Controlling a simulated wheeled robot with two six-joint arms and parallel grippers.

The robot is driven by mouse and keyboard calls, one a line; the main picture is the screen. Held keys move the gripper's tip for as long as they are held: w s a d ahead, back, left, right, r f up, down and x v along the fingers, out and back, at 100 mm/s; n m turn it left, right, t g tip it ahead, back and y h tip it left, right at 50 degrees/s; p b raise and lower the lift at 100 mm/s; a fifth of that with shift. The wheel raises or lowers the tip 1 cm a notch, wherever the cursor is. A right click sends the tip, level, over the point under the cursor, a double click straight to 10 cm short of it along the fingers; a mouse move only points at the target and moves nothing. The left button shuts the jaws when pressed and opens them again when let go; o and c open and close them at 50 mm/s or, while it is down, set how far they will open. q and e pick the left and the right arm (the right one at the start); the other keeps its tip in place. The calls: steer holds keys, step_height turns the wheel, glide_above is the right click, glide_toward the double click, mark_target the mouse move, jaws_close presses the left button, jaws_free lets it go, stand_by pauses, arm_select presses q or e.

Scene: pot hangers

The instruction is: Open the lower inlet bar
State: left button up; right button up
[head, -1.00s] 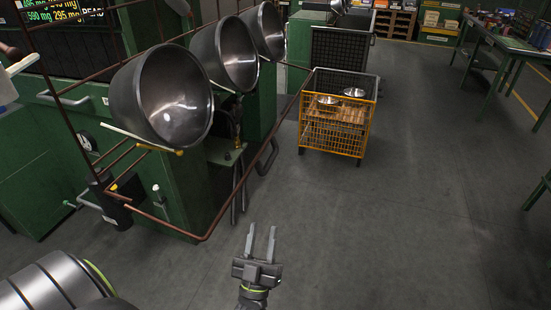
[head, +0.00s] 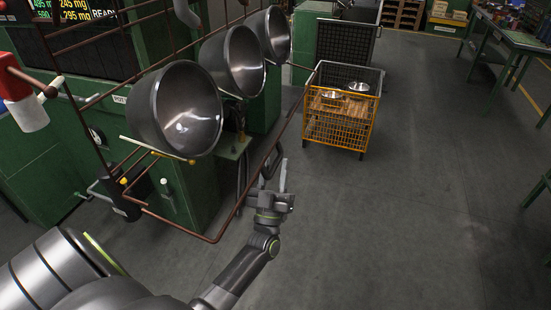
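My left gripper (head: 274,186) is at the middle of the head view, to the right of the brown pipe frame (head: 230,215). Its two fingers point away from me and stand apart, with nothing seen between them. A thin pale rod with a yellow tip (head: 160,149) runs below the nearest steel bowl. No label shows which bar is the lower inlet bar. My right gripper is not in view.
Three steel bowls (head: 187,108) hang in a row by the green machine (head: 50,160). A yellow wire cart (head: 338,128) with two shiny dishes stands beyond my gripper. A green bench (head: 510,45) is at far right. The grey floor between is clear.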

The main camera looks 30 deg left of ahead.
arm_select(q)
steer(key=shift+w+a+r, duration=0.15)
steer(key=shift+w+r, duration=0.25)
jaws_close()
